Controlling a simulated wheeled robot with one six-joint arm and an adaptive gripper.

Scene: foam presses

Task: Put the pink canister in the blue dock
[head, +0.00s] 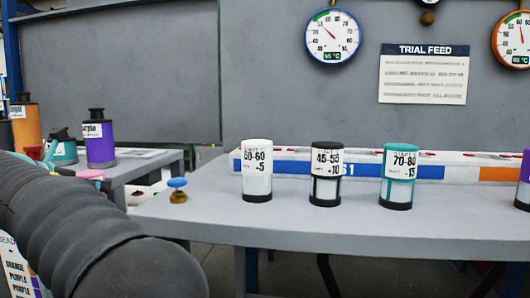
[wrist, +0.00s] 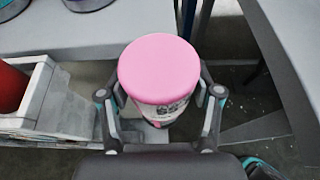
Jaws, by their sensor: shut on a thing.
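The pink canister (wrist: 160,68) fills the middle of the wrist view, with its flat pink lid toward the camera and a printed label low on its side. My gripper (wrist: 161,104) is shut on it, one finger on each side. A small pink patch shows beside my dark arm in the head view, but I cannot tell whether it is this canister. A white rail with a blue stretch (head: 262,168) runs along the back of the grey table; I cannot tell whether this is the blue dock. Its middle is partly hidden by standing canisters.
On the grey table (head: 330,222) stand a white canister (head: 257,170), a black-topped one (head: 327,173), a teal-topped one (head: 398,175) and a blue-topped knob (head: 178,189). Orange (head: 27,122) and purple (head: 99,142) bottles stand left. The wrist view shows a white box (wrist: 45,98) holding something red.

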